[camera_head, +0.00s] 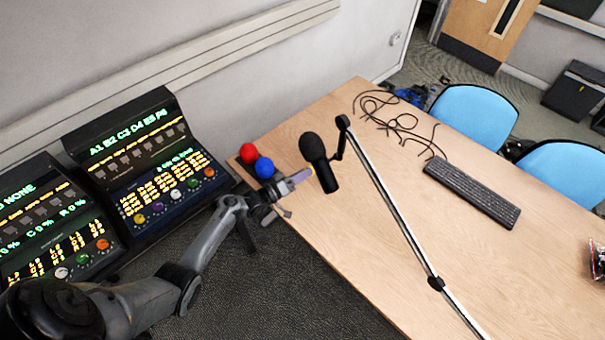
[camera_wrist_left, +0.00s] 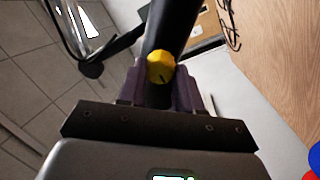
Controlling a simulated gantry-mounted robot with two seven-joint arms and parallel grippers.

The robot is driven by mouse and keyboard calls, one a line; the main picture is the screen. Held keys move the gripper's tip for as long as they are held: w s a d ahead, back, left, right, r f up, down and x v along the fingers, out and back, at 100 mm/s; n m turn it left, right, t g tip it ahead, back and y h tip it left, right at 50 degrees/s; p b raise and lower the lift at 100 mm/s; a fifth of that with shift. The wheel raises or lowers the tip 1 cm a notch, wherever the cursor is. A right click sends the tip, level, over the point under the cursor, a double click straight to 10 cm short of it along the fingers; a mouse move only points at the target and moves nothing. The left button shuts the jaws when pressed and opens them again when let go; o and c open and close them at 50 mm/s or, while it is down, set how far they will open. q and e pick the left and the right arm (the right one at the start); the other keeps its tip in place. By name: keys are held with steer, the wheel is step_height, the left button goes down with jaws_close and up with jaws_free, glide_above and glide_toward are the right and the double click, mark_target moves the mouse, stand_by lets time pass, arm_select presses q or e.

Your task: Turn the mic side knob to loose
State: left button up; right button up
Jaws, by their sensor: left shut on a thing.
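The black microphone (camera_head: 318,160) hangs on a boom arm (camera_head: 390,205) above the wooden table. My left gripper (camera_head: 303,176) reaches the mic's near side from the left. In the left wrist view a yellow round side knob (camera_wrist_left: 160,67) with a small dark mark sits on the black mic body (camera_wrist_left: 170,28). The purplish fingers of my left gripper lie on both sides of the knob and are shut on it. My right gripper is not in view.
A red ball (camera_head: 248,152) and a blue ball (camera_head: 264,167) are close beside my left wrist. Lit control panels (camera_head: 150,165) stand at the left. A keyboard (camera_head: 472,190) and loose black cables (camera_head: 400,124) lie on the table (camera_head: 380,285). Blue chairs (camera_head: 475,115) stand behind.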

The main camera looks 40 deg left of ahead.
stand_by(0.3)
arm_select(q)
steer(key=o, duration=1)
steer(key=shift+o, duration=0.2)
steer(key=v, duration=1)
steer(key=shift+s, duration=0.4)
steer(key=shift+a, duration=0.15)
